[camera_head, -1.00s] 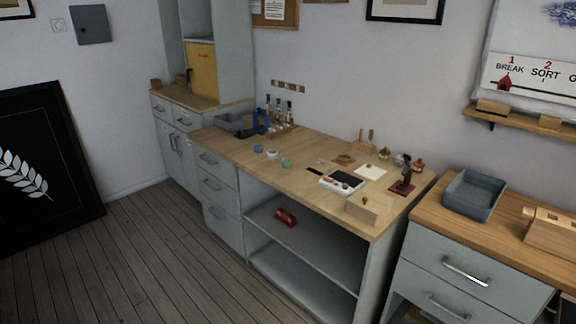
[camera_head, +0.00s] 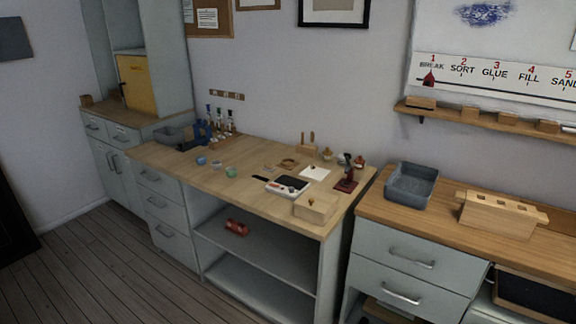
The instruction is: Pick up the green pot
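A small green pot (camera_head: 231,172) stands on the wooden workbench top (camera_head: 185,167), left of its middle and close to the front edge. A whitish pot (camera_head: 216,165) and a blue pot (camera_head: 201,160) stand in a row to its left. Neither of my grippers shows in the head view, and nothing is seen touching the green pot.
A white device with a dark pad (camera_head: 288,186), a light wooden box (camera_head: 315,207) and a dark red stand (camera_head: 346,183) are on the bench's right part. Bottles (camera_head: 220,122) stand at the back left. A red object (camera_head: 237,227) lies on the shelf below. The floor in front is clear.

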